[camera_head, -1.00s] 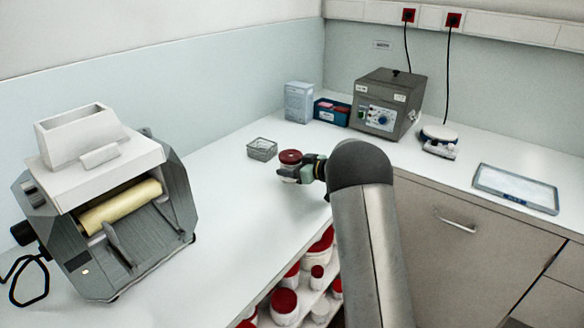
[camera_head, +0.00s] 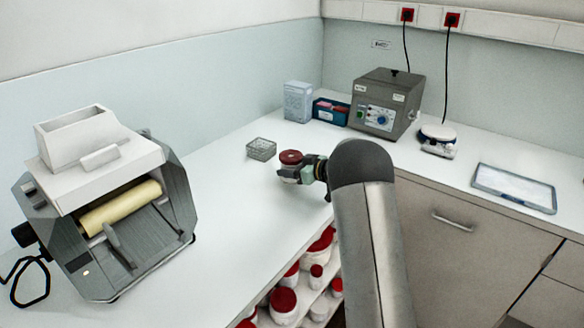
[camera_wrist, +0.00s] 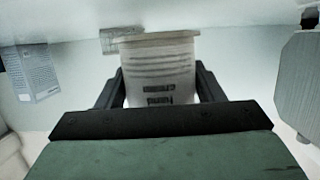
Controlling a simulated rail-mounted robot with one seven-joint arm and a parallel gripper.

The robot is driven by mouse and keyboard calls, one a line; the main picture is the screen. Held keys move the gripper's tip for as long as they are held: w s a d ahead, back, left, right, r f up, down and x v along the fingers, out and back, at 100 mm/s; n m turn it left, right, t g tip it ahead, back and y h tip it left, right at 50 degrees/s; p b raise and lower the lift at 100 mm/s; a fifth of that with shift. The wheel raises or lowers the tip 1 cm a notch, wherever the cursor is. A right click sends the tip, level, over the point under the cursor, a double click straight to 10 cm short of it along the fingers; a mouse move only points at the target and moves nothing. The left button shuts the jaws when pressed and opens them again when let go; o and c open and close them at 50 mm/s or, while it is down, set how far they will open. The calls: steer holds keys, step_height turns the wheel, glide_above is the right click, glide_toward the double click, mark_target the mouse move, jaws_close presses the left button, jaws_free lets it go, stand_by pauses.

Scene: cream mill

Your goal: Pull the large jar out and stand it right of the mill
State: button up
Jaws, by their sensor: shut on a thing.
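The large jar, white with a dark red lid (camera_head: 291,157), is at the worktop right of the mill, near the front edge. My gripper (camera_head: 300,172) is shut on it from the right side. In the wrist view the jar (camera_wrist: 160,72) sits between the two dark fingers (camera_wrist: 162,92), with printed text on its wall. The jar looks upright in the head view. I cannot tell whether its base touches the worktop. The mill (camera_head: 105,205), grey and white with a cream roller, stands at the left.
Red-lidded jars (camera_head: 284,301) fill shelves below the worktop. The worktop (camera_head: 225,205) between mill and jar is clear.

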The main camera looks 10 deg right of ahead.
steer(key=shift+f, duration=0.5)
steer(key=o, duration=1.5)
steer(key=shift+c, duration=0.2)
steer(key=shift+r, duration=0.1)
steer(key=shift+r+p+v, duration=0.25)
steer(key=shift+p+v, duration=0.5)
steer(key=shift+v, duration=1.35)
steer(key=shift+r+p+v, duration=0.1)
steer(key=shift+p+v, duration=0.3)
steer(key=shift+v, duration=0.6)
steer(key=shift+r+p+v, duration=0.15)
steer(key=shift+p+v, duration=0.25)
steer(key=shift+v, duration=0.6)
steer(key=shift+a, duration=0.1)
steer(key=shift+w+r, duration=0.1)
